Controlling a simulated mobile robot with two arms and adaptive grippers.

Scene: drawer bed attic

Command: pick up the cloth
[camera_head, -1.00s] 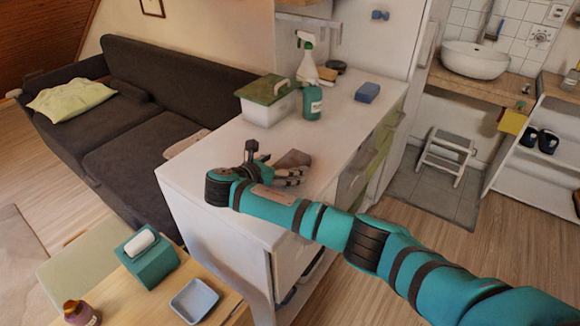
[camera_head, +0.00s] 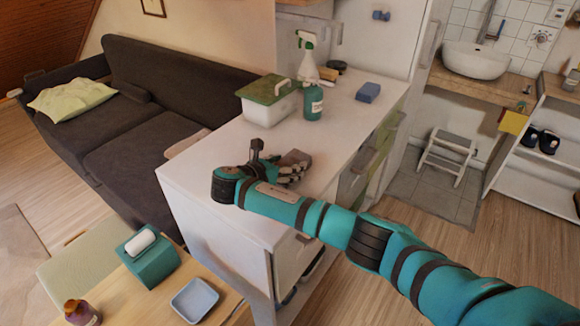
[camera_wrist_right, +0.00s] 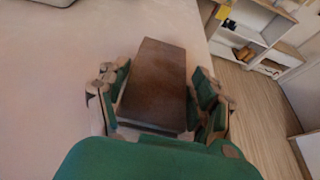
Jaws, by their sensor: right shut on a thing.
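The cloth (camera_wrist_right: 152,85) looks like a folded, flat brown-grey slab in the right wrist view. It lies between the two sets of fingers of my right gripper (camera_wrist_right: 162,92), which is shut on it from both sides. In the head view the cloth (camera_head: 297,157) shows only in part, at the fingertips of my right gripper (camera_head: 287,168), over the white counter top (camera_head: 222,157). I cannot tell whether the cloth still touches the counter. My left gripper is not in view.
A wooden table (camera_head: 135,300) with a tissue box (camera_head: 147,262) and a blue tray (camera_head: 194,299) stands lower left. The counter's middle is clear.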

